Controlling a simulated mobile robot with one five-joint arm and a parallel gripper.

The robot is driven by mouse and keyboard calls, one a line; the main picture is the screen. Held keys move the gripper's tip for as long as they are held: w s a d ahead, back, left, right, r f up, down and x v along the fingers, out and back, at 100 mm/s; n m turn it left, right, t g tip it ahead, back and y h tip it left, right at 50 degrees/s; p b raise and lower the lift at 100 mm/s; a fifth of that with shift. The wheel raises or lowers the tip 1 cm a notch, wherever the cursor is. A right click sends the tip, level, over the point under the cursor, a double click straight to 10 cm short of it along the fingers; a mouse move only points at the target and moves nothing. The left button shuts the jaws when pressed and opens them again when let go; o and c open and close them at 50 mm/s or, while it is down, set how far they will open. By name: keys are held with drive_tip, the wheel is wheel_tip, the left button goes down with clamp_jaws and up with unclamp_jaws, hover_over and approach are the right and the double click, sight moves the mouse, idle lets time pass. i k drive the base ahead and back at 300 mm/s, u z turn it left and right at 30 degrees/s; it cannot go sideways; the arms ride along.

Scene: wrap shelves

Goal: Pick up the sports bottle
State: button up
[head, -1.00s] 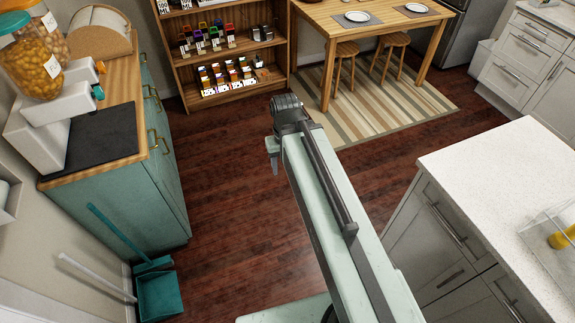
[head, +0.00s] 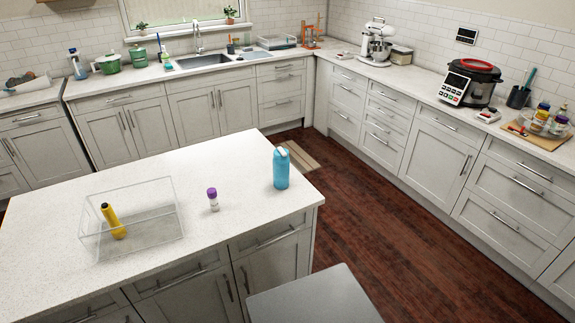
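A blue sports bottle (head: 281,169) with a pale cap stands upright near the right corner of the white kitchen island (head: 240,162). My gripper and arm are not in the head view now, so whether the gripper is open or shut is hidden.
A small purple-capped container (head: 213,199) stands left of the bottle. A clear bin (head: 150,238) holding a yellow item (head: 112,220) is further left. A grey flat surface (head: 312,297) is at the bottom. Wooden floor (head: 385,205) is open between the island and right counter (head: 450,108).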

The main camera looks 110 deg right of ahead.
sight(282, 164)
drive_tip(key=k, duration=0.55)
drive_tip(key=u, duration=0.9)
drive_tip(key=i, duration=1.8)
drive_tip(key=z, duration=5.1)
drive_tip(key=i, duration=1)
